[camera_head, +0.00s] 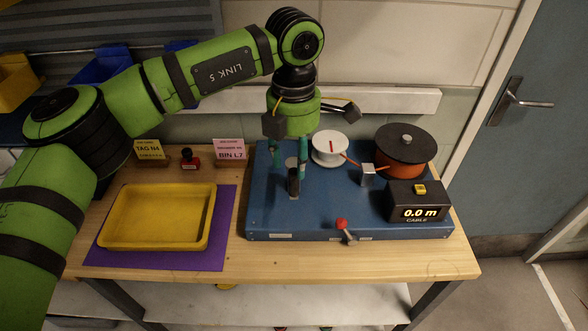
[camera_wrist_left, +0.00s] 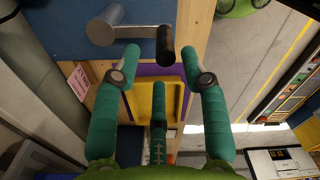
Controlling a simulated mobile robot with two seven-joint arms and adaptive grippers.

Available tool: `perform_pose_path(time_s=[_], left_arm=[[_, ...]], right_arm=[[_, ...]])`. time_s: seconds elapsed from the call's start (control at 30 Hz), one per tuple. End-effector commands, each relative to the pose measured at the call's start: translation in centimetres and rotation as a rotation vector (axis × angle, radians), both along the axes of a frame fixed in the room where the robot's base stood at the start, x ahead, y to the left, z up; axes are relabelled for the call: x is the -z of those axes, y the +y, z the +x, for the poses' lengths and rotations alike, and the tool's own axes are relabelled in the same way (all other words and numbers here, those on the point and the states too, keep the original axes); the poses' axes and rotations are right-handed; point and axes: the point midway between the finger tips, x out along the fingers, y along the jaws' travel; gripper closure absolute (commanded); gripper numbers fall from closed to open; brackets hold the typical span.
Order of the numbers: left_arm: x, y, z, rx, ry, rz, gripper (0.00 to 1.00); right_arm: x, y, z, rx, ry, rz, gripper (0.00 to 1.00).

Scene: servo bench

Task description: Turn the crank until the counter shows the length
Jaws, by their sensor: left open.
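The crank (camera_head: 293,182) stands on the left part of the blue cable bench (camera_head: 268,215). In the left wrist view, its grey arm (camera_wrist_left: 128,33) carries a dark upright handle (camera_wrist_left: 166,45). My left gripper (camera_head: 290,168) is open above the crank, with teal fingers. In the wrist view, the handle lies between and just beyond the fingertips (camera_wrist_left: 160,58); contact cannot be told. The counter (camera_head: 419,213) reads 0.0 m. A white spool (camera_head: 330,147) and an orange drum with a dark lid (camera_head: 403,150) stand on the bench. My right gripper is not seen.
A red-knobbed lever (camera_head: 343,228) sits at the bench's front edge. A yellow tray (camera_head: 157,245) on a purple mat (camera_head: 222,240) lies to the left. Behind it stand a yellow sign (camera_head: 149,151), a pink sign (camera_head: 229,151) and a small red object (camera_head: 189,159).

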Motion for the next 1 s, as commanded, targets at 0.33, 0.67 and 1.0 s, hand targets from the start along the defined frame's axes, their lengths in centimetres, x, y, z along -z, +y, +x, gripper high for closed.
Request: perform_pose_path(time_s=[0.33, 0.67, 1.0], left_arm=[[4.7, -0.1, -0.1, 0.001, 0.004, -0.005, 0.56], [5.5, -0.1, -0.1, 0.003, 0.002, -0.007, 0.56], [5.5, -0.2, -0.2, 0.003, 0.004, -0.006, 1.00]], right_arm=[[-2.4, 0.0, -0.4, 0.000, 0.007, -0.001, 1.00], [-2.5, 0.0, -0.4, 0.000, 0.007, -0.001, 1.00], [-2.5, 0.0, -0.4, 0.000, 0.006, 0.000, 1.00]])
